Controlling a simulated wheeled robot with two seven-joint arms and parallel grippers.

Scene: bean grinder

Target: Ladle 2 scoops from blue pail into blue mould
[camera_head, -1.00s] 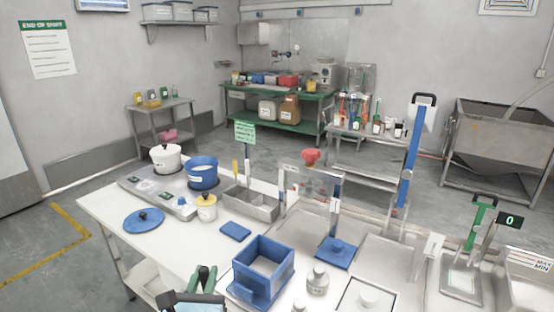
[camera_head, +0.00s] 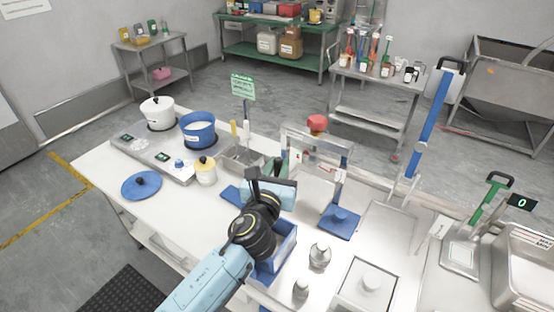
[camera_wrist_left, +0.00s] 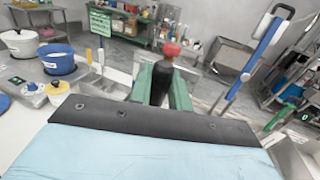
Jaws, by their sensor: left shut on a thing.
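The blue pail (camera_head: 199,132) stands on the metal stove unit, holding pale contents; it also shows in the left wrist view (camera_wrist_left: 57,60). The blue mould (camera_head: 287,243), an open box, stands on the bench, mostly hidden behind my left arm. My left gripper (camera_head: 280,167) is above the bench near the mould, right of the pail. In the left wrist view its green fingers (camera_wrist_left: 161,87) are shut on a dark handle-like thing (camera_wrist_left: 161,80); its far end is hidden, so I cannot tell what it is. My right gripper is not in view.
A white pot (camera_head: 157,112), blue lid (camera_head: 141,186) and yellow-topped jar (camera_head: 205,171) are at left. A metal bin (camera_head: 240,159) with upright utensils, a frame with a red knob (camera_head: 317,123), a blue lidded plate (camera_head: 340,221) and metal weights (camera_head: 319,256) crowd the middle.

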